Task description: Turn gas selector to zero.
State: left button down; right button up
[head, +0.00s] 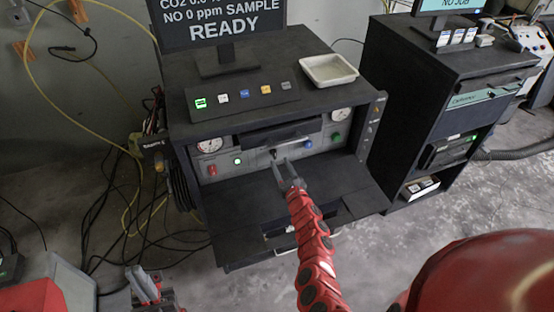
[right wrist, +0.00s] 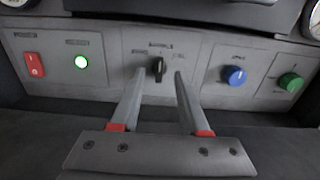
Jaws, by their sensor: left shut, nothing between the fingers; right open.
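The gas selector (right wrist: 158,69) is a small black knob on the grey front panel, with small labels around it too blurred to read. Its pointer looks close to vertical in the right wrist view. In the head view the selector (head: 273,154) sits in the middle of the panel. My right gripper (right wrist: 158,76) is open, with its fingers pointing at the panel on either side of the selector's line. I cannot tell whether they touch it. The right gripper also shows in the head view (head: 282,164). My left gripper (head: 139,275) is low at the left, shut and empty, away from the cabinet.
The panel also holds a red switch (right wrist: 34,64), a lit green button (right wrist: 81,62), a blue knob (right wrist: 234,75) and a green knob (right wrist: 290,82). A dark open shelf (head: 235,192) lies below. A white tray (head: 328,70) sits on top. Loose cables (head: 110,210) lie at the left.

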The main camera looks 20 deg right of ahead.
aim_at(276, 154)
jog(key=w, duration=0.1)
jog(key=w+b, duration=0.1)
jog(key=w, duration=0.1)
jog(key=shift+w+f+b, duration=0.25)
jog(key=shift+w+b, duration=0.05)
jog(key=shift+b, duration=0.1)
jog(key=shift+w+r, duration=0.15)
jog(key=shift+w, duration=0.2)
grip_shut()
